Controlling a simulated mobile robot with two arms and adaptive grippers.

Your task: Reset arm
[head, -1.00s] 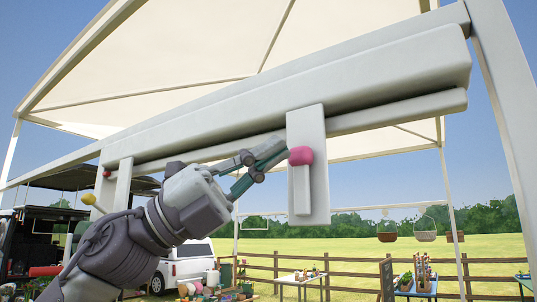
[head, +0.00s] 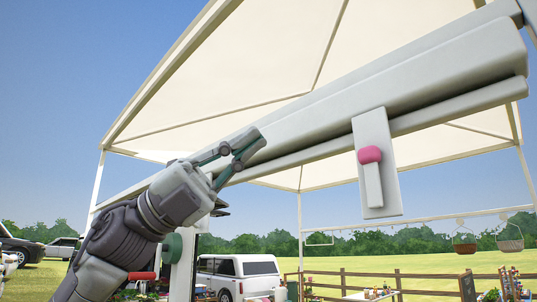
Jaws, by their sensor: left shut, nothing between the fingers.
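My left gripper (head: 247,146) is raised at the left of the head view, in front of the canopy's long grey beam. It is shut and holds nothing. A pink knob (head: 370,155) sits on a pale grey bracket (head: 375,195) that hangs from the beam, to the right of my gripper and clearly apart from it. My right gripper is not in view.
The grey beam (head: 420,85) crosses behind my gripper under a cream canopy (head: 270,60). Hanging baskets (head: 464,243) are at the far right. A white van (head: 240,275) and a wooden fence (head: 430,285) stand beyond. Open sky lies left of the arm.

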